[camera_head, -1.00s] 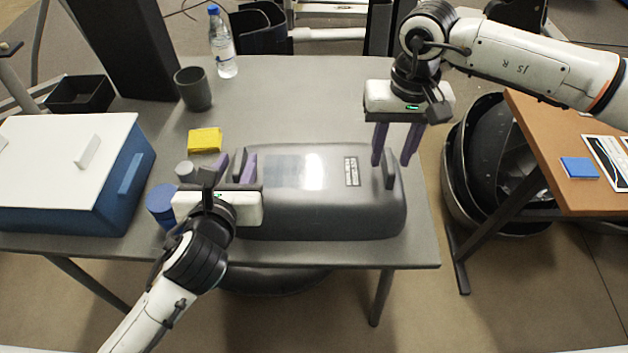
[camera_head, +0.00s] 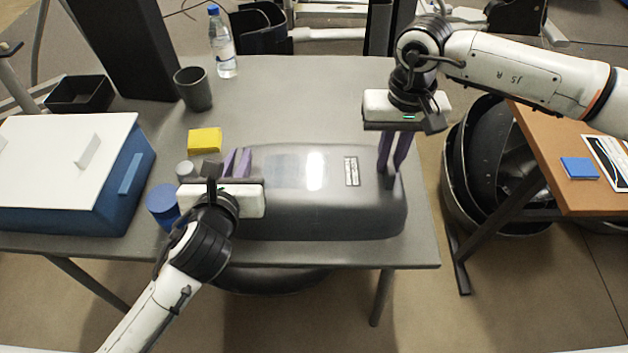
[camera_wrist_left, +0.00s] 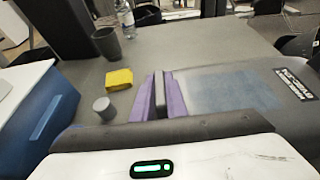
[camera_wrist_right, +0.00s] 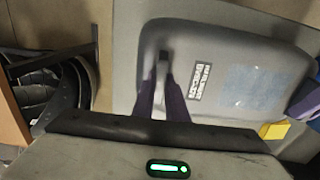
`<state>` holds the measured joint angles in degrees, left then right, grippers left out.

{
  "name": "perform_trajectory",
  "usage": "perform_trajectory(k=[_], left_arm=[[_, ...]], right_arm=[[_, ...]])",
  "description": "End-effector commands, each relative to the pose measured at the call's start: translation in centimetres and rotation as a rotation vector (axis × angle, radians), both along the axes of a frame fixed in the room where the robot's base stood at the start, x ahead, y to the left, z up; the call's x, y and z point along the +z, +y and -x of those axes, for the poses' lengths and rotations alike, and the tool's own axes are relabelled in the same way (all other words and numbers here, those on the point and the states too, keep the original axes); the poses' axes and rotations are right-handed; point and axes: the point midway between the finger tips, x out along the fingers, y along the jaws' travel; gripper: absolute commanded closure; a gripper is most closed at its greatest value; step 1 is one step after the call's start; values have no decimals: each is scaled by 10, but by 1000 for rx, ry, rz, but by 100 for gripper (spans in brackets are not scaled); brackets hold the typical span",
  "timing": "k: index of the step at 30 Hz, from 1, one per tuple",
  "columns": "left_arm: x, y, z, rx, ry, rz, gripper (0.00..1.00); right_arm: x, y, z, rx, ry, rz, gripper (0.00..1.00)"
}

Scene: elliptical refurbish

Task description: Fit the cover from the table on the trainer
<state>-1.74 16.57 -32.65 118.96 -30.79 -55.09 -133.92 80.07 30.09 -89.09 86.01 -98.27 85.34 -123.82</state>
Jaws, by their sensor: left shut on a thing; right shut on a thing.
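The grey cover (camera_head: 320,210), with rounded edges, a faded blue patch and a small label, lies on the table (camera_head: 300,85). It has an upright grip at each end. My left gripper (camera_head: 236,163) is shut on the left-end grip, which shows between its purple fingers in the left wrist view (camera_wrist_left: 159,95). My right gripper (camera_head: 393,160) is shut on the right-end grip, which shows between its fingers in the right wrist view (camera_wrist_right: 162,85). In the head view the fingers hide most of both grips. I cannot make out the trainer for certain.
A blue box with a white lid (camera_head: 60,160) stands at the left. A yellow block (camera_head: 205,140), dark cup (camera_head: 193,88), bottle (camera_head: 222,45) and blue cylinder (camera_head: 162,203) are near the cover. A brown table (camera_head: 540,125) and dark round shells (camera_head: 480,160) are at the right.

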Motion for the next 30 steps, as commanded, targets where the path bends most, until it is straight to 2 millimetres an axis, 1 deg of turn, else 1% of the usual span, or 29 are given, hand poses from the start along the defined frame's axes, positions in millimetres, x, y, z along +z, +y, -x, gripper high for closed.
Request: perform_trajectory(k=[8,11,22,25,30], left_arm=[[6,0,0,-1,-2,0,100],[13,0,0,-1,-2,0,100],[48,0,0,-1,-1,0,100],[52,0,0,-1,-1,0,100],[51,0,0,-1,-1,0,100]], right_arm=[[6,0,-1,-1,-3,-2,100],[13,0,-1,-1,-3,-2,100],[49,0,-1,-1,-3,-3,100],[52,0,-1,-1,-3,-3,100],[52,1,-1,-1,-3,-3,100]])
